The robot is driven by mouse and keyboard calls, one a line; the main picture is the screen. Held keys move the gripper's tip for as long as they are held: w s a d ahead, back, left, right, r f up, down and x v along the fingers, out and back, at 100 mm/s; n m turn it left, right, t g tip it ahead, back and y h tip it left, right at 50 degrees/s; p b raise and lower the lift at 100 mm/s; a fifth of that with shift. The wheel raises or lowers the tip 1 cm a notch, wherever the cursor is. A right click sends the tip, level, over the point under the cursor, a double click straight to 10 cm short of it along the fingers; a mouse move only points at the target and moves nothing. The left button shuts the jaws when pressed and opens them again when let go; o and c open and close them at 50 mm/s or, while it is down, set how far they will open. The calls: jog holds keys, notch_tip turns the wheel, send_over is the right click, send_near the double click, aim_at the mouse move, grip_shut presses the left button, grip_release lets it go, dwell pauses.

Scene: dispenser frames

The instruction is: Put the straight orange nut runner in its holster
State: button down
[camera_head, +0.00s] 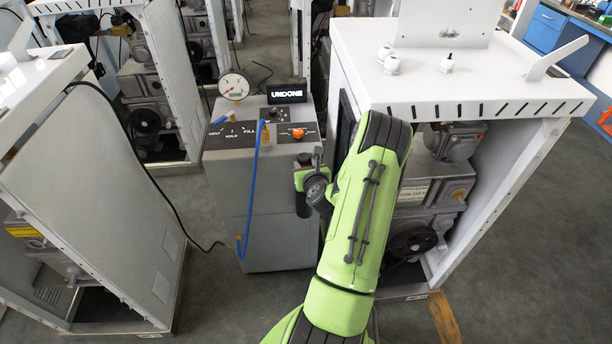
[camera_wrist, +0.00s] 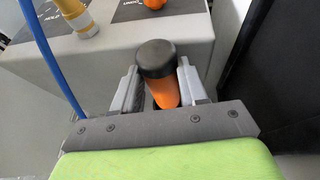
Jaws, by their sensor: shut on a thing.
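The orange nut runner (camera_wrist: 164,93) stands between the two grey fingers of my gripper (camera_wrist: 158,82) in the wrist view. Its round black end cap (camera_wrist: 155,58) faces the camera, above an orange body. My gripper is shut on it. The rest of the tool is hidden behind the gripper's own dark bracket. In the head view my arm reaches to the right front side of the grey console (camera_head: 262,215), and the orange body cannot be made out there. A dark upright cylinder (camera_head: 304,202) shows below my wrist; I cannot tell whether it is tool or holster.
White cabinets stand left (camera_head: 85,160) and right (camera_head: 460,75), the right one close beside my arm.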

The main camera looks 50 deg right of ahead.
jog(key=shift+f, duration=0.85)
jog(key=c, duration=0.6)
grip_release()
jog(key=shift+f, duration=0.1)
